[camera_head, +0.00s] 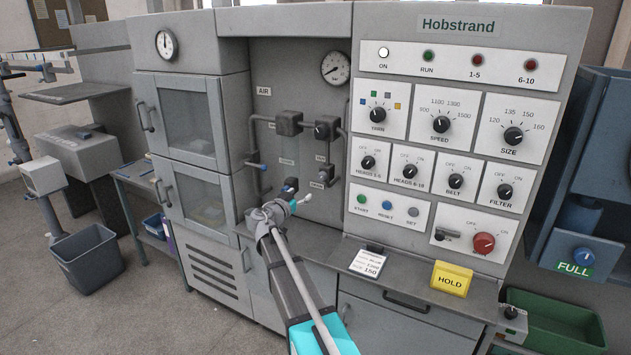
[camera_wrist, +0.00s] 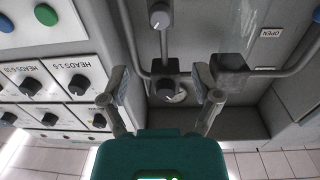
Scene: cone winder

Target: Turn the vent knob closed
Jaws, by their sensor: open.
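My gripper (camera_head: 285,207) is open in front of the lower part of the grey air recess (camera_head: 262,60). In the wrist view, which is upside down, its two fingers (camera_wrist: 160,98) stand apart and nothing is held. A dark round knob (camera_wrist: 165,90) on a pipe valve shows between and beyond the fingertips, with no contact visible. A second knob (camera_wrist: 159,17) sits on the same pipe. In the head view, one valve knob (camera_head: 320,130) and a lower knob (camera_head: 325,172) are at the recess's right side. Their small labels are too blurred to tell which is the vent.
The control panel (camera_head: 455,60) with many dials stands right of the recess. Glass-door cabinets (camera_head: 186,125) stand left. A counter below holds a white card (camera_head: 370,262) and a yellow HOLD sign (camera_head: 452,278). Pipes and a grey valve box (camera_wrist: 230,76) crowd the recess.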

